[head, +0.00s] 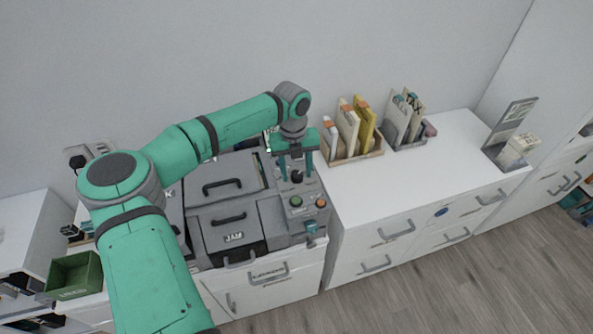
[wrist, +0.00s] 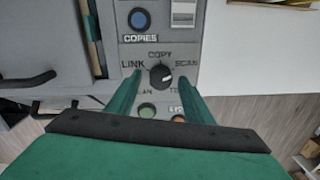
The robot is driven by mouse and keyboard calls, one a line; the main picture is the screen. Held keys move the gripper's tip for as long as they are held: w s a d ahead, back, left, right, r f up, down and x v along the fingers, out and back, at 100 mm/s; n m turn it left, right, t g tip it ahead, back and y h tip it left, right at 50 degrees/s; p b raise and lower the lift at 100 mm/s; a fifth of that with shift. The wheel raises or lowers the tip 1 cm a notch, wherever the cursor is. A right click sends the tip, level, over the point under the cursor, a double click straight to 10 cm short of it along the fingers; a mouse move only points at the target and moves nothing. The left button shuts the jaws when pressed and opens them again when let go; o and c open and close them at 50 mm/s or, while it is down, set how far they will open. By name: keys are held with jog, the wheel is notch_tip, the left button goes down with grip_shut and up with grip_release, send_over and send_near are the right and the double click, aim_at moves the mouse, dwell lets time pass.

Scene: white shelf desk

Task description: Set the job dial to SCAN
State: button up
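The job dial (wrist: 160,77) is a round black knob on the grey control panel (head: 310,190). It also shows in the head view (head: 297,178). In the wrist view COPY is printed above it, LINK to its left and SCAN to its right; the lower labels are partly hidden. A small pale mark shows on the knob, but its exact heading is too small to tell. My gripper (head: 296,174) points down over the panel. Its two green fingers (wrist: 161,74) are apart, one on each side of the dial, with gaps visible; contact is not seen.
A green button (head: 296,202) and an orange button (head: 321,203) sit just in front of the dial. A blue COPIES button (wrist: 139,20) is behind it. The grey machine's handled lids (head: 222,187) lie left. File holders (head: 355,150) stand on the white desk (head: 440,165), right.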

aim_at(295, 175)
notch_tip(295, 175, up, 11)
jog(key=shift+a+f, duration=0.15)
jog(key=shift+a, duration=0.1)
dwell(0.4)
dwell(0.4)
